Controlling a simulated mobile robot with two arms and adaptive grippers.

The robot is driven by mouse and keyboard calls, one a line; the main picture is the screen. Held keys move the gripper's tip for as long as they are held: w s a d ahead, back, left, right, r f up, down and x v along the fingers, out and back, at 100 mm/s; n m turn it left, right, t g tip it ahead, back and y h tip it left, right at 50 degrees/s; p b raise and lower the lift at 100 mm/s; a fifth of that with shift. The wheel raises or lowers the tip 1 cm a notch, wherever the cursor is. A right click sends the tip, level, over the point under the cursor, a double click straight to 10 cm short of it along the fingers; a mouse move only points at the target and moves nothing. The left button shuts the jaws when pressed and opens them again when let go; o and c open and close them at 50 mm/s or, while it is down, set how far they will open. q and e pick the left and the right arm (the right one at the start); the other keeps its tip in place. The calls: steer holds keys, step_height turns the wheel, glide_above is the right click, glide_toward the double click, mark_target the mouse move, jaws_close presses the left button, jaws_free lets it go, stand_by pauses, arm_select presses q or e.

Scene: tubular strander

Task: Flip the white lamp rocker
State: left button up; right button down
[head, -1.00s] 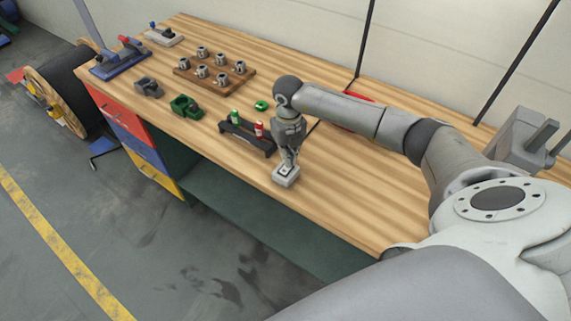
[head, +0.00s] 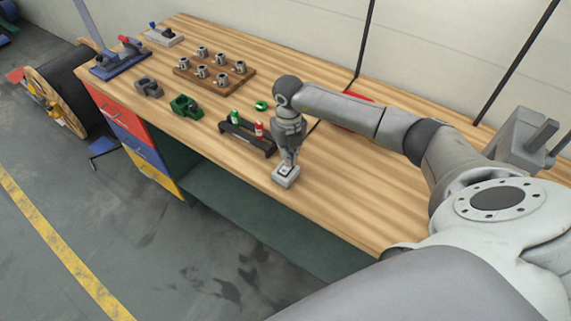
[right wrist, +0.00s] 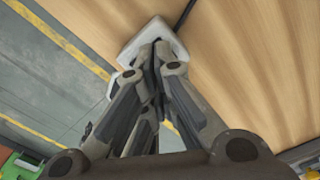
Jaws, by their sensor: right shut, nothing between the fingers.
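A small white switch box (head: 283,180) sits at the front edge of the wooden bench. Its top carries the lamp rocker, which is mostly hidden behind my fingertips. My right gripper (head: 287,169) points down at the top of this box, fingers shut and empty. The tips look at or very close to the rocker; I cannot tell whether they press it. In the right wrist view the white box (right wrist: 136,47) lies beyond the shut fingertips (right wrist: 157,46), which cover its middle. The rocker's tilt cannot be made out. My left gripper is not in view.
A black rack (head: 243,139) with a green and a red cylinder stands left of my right gripper. Green parts (head: 186,107), a wooden board with metal cups (head: 238,84) and a blue fixture (head: 120,62) lie farther left.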

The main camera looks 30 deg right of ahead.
steer(key=shift+s+f+b, duration=0.1)
steer(key=shift+f+b, duration=1)
steer(key=shift+f, duration=0.2)
stand_by(0.5)
steer(key=shift+r, duration=0.2)
steer(key=shift+r+p, duration=0.5)
steer(key=shift+p, duration=0.1)
steer(key=shift+r+p, duration=1.8)
steer(key=shift+r, duration=1.1)
steer(key=shift+f, duration=0.1)
